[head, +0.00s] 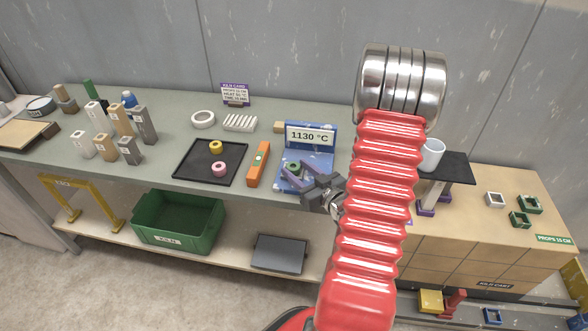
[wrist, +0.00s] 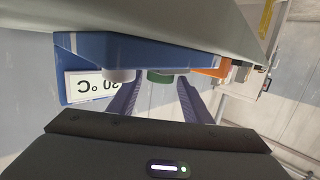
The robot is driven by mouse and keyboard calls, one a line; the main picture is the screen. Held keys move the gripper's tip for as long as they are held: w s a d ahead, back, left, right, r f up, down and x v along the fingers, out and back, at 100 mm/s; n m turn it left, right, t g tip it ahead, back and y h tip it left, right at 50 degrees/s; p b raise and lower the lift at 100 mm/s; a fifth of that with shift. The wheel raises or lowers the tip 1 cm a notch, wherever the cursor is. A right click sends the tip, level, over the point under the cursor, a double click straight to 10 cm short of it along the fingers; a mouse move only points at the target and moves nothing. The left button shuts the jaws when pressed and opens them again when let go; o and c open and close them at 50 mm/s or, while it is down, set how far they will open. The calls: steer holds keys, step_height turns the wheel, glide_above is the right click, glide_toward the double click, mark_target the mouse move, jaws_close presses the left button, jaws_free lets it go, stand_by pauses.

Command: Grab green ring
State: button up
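The green ring (head: 294,167) sits on the blue base of the stand with the 1130 °C display (head: 310,136). It also shows in the wrist view (wrist: 160,76), near the top middle, between the lines of my two fingers. My gripper (head: 300,169) is open, with its purple fingers apart and pointing at the ring over the blue base. In the wrist view, my gripper (wrist: 158,82) has an empty gap between the fingers, with the ring at or just past the tips. I cannot tell whether a finger touches it.
A white round piece (wrist: 118,75) is close to the left finger in the wrist view. An orange block (head: 258,165) lies left of the stand. A white mug (head: 432,154) stands at the right.

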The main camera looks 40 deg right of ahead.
steer(key=c, duration=0.8)
steer(key=shift+r, duration=0.2)
steer(key=shift+r, duration=4.8)
steer(key=shift+w, duration=0.1)
